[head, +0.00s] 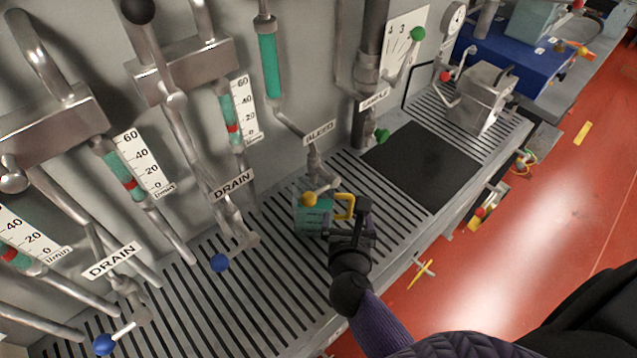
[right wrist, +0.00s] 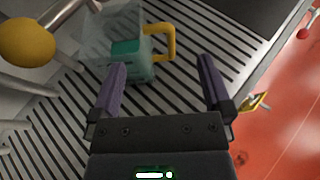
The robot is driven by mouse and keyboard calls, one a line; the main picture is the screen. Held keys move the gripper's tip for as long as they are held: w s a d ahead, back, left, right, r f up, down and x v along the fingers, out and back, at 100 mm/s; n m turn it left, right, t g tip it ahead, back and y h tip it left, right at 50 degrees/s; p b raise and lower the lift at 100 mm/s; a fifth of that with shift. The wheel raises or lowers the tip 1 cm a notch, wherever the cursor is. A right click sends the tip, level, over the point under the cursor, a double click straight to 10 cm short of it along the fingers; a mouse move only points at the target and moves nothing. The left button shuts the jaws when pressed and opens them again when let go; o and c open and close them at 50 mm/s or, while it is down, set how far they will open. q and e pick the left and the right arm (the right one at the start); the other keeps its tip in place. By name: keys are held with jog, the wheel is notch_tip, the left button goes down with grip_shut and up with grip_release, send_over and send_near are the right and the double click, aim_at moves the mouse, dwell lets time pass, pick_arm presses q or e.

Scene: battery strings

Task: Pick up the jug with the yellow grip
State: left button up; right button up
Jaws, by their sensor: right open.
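The jug (head: 313,217) is a clear container with a teal part and a yellow grip (head: 345,206). It stands on the slatted bench below the BLEED tap. In the right wrist view the jug (right wrist: 123,52) is beyond the fingertips, with its yellow grip (right wrist: 161,41) on its right side. My right gripper (head: 350,215) is by the grip in the head view, covering part of the jug's near right side. In the right wrist view its two purple fingers (right wrist: 162,65) are apart with nothing between them. My left gripper is not in view.
A yellow knob (head: 309,199) of the BLEED tap hangs right above the jug. Blue knobs (head: 220,262) of the DRAIN taps are to the left. A black mat (head: 422,165) lies right of the jug. The slatted bench (head: 215,310) is bare at the front left.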

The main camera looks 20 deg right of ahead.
aim_at(344, 198)
jog(key=b+x, duration=0.2)
jog(key=x, duration=0.6)
jog(key=shift+w+a+f+b, duration=0.1)
jog(key=shift+a+f+b, duration=0.1)
jog(key=shift+b, duration=0.15)
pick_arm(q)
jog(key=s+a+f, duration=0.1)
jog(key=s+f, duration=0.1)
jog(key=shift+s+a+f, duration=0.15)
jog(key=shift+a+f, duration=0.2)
pick_arm(e)
jog(key=shift+w+d, duration=0.15)
jog(key=c, duration=0.4)
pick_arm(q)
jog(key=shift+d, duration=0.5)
pick_arm(e)
grip_shut()
jog(key=shift+r, duration=0.1)
